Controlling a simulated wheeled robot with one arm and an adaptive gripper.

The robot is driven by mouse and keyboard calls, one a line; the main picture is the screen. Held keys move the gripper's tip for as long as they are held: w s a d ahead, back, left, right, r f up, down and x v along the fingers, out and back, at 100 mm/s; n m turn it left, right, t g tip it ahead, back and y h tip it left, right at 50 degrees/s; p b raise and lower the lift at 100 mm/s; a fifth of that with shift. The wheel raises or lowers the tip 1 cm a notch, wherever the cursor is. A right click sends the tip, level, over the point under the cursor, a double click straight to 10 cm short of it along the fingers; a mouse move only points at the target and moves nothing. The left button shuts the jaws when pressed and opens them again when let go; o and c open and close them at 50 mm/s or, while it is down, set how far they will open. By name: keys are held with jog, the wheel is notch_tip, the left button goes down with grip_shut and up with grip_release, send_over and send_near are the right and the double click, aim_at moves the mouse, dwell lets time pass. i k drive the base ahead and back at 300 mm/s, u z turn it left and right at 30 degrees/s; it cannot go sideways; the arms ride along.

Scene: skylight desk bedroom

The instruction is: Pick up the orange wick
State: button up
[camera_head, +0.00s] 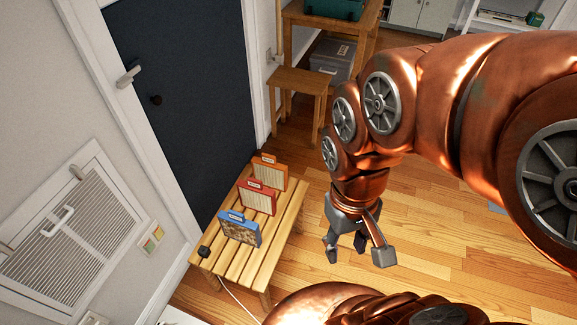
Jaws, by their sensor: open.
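The orange wick (269,174) is a flat panel with an orange frame, a pale inner face and a small tab on top. It stands upright at the far end of a slatted wooden bench (221,272). A similar red-framed panel (258,198) stands in front of it and overlaps its lower part. A blue-framed panel (239,231) with a darker, mottled face stands nearer. My gripper (357,251) is open and empty, with its fingers pointing down. It appears over the floor to the right of the bench, apart from all three panels.
A small black object (204,251) with a pale cord sits at the bench's near left corner. A dark door (185,80) and a wall with a vent (70,235) border the left. A wooden stool (300,82) stands behind. Wooden floor (450,240) lies open to the right.

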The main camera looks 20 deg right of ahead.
aim_at(273, 174)
jog(key=z, duration=1.45)
jog(key=i, duration=0.8)
jog(key=u, duration=3.2)
